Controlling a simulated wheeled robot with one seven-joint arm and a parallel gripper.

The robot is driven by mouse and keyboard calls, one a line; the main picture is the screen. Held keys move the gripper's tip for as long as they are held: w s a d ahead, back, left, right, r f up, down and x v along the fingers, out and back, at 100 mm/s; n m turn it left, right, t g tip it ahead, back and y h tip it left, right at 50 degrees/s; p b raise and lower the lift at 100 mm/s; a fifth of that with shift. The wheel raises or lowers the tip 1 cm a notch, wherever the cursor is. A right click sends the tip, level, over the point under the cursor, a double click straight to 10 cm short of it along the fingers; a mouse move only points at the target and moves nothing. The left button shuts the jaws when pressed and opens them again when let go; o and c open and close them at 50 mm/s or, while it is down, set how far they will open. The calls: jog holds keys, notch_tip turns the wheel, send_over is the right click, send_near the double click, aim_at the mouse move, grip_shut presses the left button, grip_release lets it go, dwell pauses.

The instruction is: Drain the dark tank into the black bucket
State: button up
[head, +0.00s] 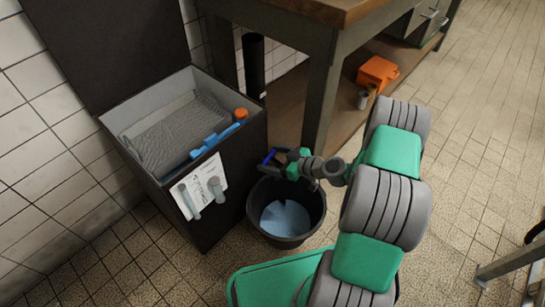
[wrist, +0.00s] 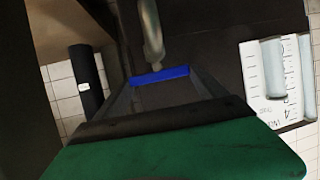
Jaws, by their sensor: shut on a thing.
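The dark tank (head: 225,190) stands at left in the head view, its lid open and its inside grey. The black bucket (head: 318,222) stands on the floor beside the tank's front right corner. A pale blue surface shows inside it. My gripper (head: 277,157) is above the bucket's back rim, at the tank's side. In the wrist view my gripper (wrist: 160,86) is shut on a blue handle (wrist: 160,76). A pale metal spout (wrist: 151,30) shows beside the handle against the dark tank wall. Whether liquid is running cannot be told.
A blue object (head: 213,139) and an orange cap (head: 241,114) are at the tank's top. A white label with tubes (head: 197,187) is on its front. A wooden workbench (head: 325,10) stands behind, with an orange container (head: 377,72) on its lower shelf.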

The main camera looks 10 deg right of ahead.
jog(key=shift+s+a+m+t+h, duration=0.1)
jog(key=shift+m+t+h, duration=0.6)
jog(key=shift+m+h, duration=0.25)
jog(key=o, duration=1.3)
jog(key=shift+p, duration=0.3)
jog(key=p+v, duration=0.2)
jog(key=v, duration=0.5)
jog(key=shift+s+d+r, duration=0.15)
jog(key=shift+s+d, duration=0.05)
jog(key=shift+s, duration=0.1)
